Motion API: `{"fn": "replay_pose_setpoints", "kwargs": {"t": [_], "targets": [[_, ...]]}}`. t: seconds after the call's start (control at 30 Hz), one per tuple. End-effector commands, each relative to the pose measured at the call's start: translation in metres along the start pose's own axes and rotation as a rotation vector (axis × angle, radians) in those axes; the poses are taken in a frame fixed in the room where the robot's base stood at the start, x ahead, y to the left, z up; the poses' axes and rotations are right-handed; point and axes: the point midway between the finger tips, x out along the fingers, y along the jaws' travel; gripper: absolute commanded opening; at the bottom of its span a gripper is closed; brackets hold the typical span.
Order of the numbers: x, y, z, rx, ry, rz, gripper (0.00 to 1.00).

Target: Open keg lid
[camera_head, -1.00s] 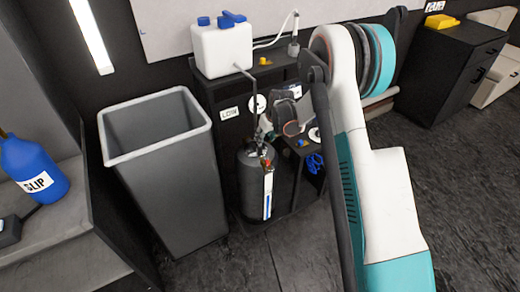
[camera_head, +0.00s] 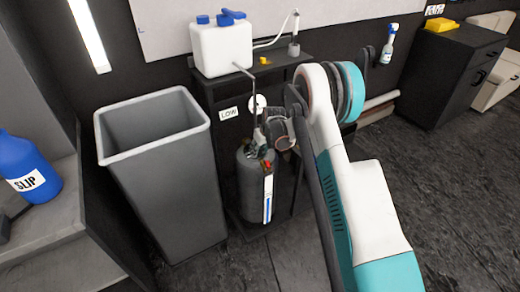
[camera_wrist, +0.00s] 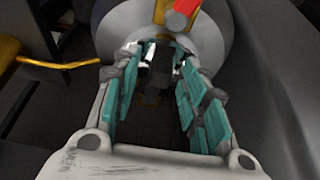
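The keg (camera_head: 250,190) is a dark grey cylinder with a white label strip, standing upright on the low part of the black stand. My gripper (camera_head: 262,143) is right at the keg's top in the head view, and my wrist partly hides the fittings there. In the wrist view, the keg's rounded grey top (camera_wrist: 215,35) lies beyond my gripper (camera_wrist: 160,62). The teal-padded fingers are spread, with a dark lid or handle part (camera_wrist: 158,75) between them. I cannot tell whether they touch it. A red and yellow fitting (camera_wrist: 182,15) sits just beyond.
A tall grey bin (camera_head: 165,180) stands left of the keg. A white tank (camera_head: 222,48) with blue caps sits on the black stand (camera_head: 285,62) above, its tube hanging near the keg. A yellow hose (camera_wrist: 55,62) shows at left in the wrist view. Floor at front is open.

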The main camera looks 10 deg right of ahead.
Motion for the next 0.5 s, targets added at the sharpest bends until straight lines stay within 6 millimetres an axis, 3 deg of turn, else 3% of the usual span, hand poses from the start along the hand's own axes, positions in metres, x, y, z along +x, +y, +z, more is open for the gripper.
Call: {"fn": "replay_pose_setpoints", "kwargs": {"t": [0.03, 0.17, 0.5], "targets": [[-0.0001, 0.0000, 0.0000, 0.000, 0.000, 0.000, 0.31], [-0.0002, 0.0000, 0.0001, 0.000, 0.000, 0.000, 0.01], [-0.0001, 0.0025, 0.0001, -0.015, 0.000, -0.006, 0.00]]}}
